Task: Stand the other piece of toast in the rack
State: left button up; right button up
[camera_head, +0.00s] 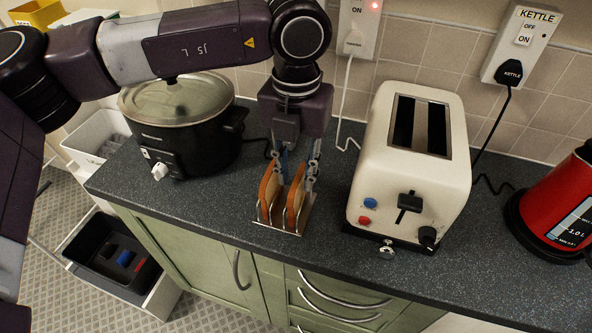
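The metal toast rack (279,228) stands on the counter left of the toaster. Two pieces of toast stand upright in it: a left piece (267,188) and a right piece (295,197). My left gripper (298,178) points down over the rack from behind. Its two fingers are spread apart, one on each side of the right piece's upper part, with a gap wider than the toast. The fingertips are partly hidden behind the toast. The white toaster (372,171) has two dark slots with no toast visible in them. My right gripper is out of view.
A black slow cooker (196,147) with a glass lid stands left of the rack. A red kettle (556,212) is at the right edge. Wall sockets and cords run behind. Dark counter (480,260) is clear right of the toaster's front.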

pick_arm(q)
notch_tip(320, 180, up, 12)
dwell(0.7)
dwell(0.5)
